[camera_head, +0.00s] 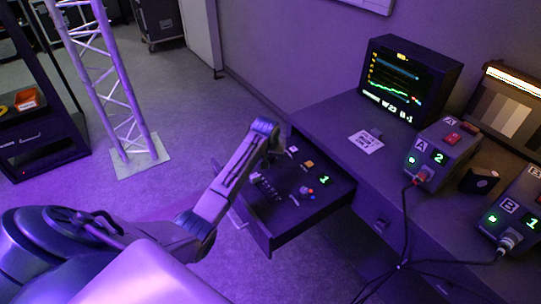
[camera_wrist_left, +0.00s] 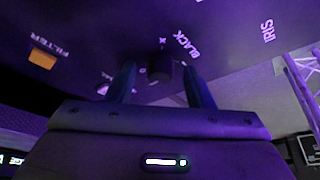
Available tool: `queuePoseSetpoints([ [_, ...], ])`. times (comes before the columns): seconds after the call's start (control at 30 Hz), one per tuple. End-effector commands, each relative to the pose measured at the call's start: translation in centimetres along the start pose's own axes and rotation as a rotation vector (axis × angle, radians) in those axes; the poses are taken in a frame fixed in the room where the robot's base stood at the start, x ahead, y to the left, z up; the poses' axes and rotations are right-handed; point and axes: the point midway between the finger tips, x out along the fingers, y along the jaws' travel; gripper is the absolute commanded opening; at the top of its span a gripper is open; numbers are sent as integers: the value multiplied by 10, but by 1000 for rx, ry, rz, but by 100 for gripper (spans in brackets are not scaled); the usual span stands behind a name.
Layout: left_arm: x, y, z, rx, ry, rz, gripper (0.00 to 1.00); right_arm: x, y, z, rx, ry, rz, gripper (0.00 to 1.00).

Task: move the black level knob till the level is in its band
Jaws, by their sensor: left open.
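The black level knob (camera_wrist_left: 160,68), beside the word BLACK, shows on the dark control panel in the left wrist view. My left gripper (camera_wrist_left: 161,82) is open, with a finger on either side of the knob; I cannot tell whether either touches it. In the head view my left gripper (camera_head: 270,158) is over the far left part of the pulled-out panel (camera_head: 330,199), and the arm hides the knob there. The monitor (camera_head: 400,82) shows a green wavy trace below a blue line. The level's band is too small to make out. My right gripper is not in view.
An orange FILTER button (camera_wrist_left: 42,60) and the IRIS label (camera_wrist_left: 267,32) lie on either side on the panel. A truss tower (camera_head: 112,85) stands at the left.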

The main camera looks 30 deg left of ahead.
Motion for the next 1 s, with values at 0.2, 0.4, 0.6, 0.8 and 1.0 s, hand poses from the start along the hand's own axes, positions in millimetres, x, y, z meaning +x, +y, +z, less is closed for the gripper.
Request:
queuePoseSetpoints([
  [0.2,1,0,0,0,0,0,48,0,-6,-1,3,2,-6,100],
  [0.4,1,0,0,0,0,0,18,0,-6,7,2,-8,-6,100],
  [0.6,0,0,0,-6,0,-2,3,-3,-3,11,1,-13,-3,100],
  [0.8,-5,2,-3,-116,-3,-48,3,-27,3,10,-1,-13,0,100],
  [1.0,-3,3,-2,-282,-3,-116,3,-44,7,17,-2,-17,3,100],
])
